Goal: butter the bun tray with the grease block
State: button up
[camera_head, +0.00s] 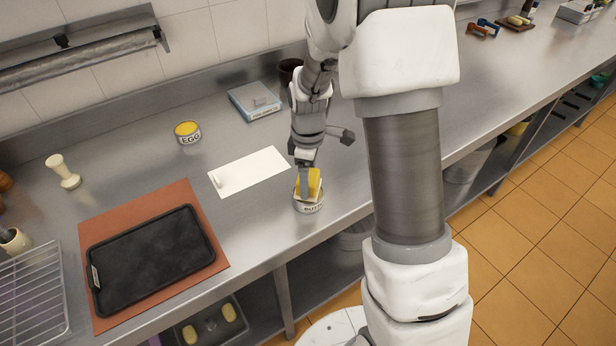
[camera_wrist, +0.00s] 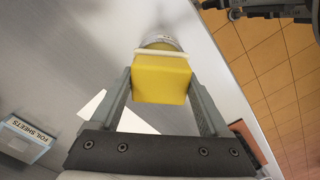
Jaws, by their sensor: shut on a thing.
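The grease block (camera_head: 309,184) is yellow and sits in my gripper (camera_head: 306,178), over a round white tin (camera_head: 309,205) with lettering, partly hidden by the block. In the wrist view the block (camera_wrist: 160,80) lies between my two fingers (camera_wrist: 160,88), with a pale layer behind it and the tin (camera_wrist: 160,42) beyond. I cannot tell whether the block touches the tin. The bun tray (camera_head: 150,258) is black, flat and empty, lying on a reddish-brown mat (camera_head: 195,192) at the left of the counter, apart from my gripper.
A white sheet (camera_head: 255,170) with a small roll lies between tin and mat. A wire rack (camera_head: 35,290) is at the left edge.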

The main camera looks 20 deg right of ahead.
aim_at(310, 181)
jog(key=shift+s+f+b, duration=0.1)
jog(key=shift+f+b, duration=0.25)
jog(key=shift+f, duration=0.05)
dwell(1.3)
jog(key=shift+r+p, duration=2.45)
jog(key=shift+r, duration=1.15)
jog(key=shift+f, duration=0.1)
jog(key=m, duration=0.2)
jog(key=f+m, duration=0.1)
jog(key=m, duration=0.3)
jog(key=shift+s+f, duration=0.3)
jog(key=shift+f, duration=0.1)
jog(key=m, duration=0.2)
jog(key=f+m, duration=0.1)
jog(key=m, duration=0.3)
jog(key=shift+s+f, duration=0.35)
jog(key=shift+w+f+b, duration=0.2)
jog(key=shift+f+b, duration=0.3)
jog(key=shift+w+f+b, duration=0.55)
jog(key=shift+f+b, duration=0.1)
jog(key=shift+f, duration=0.2)
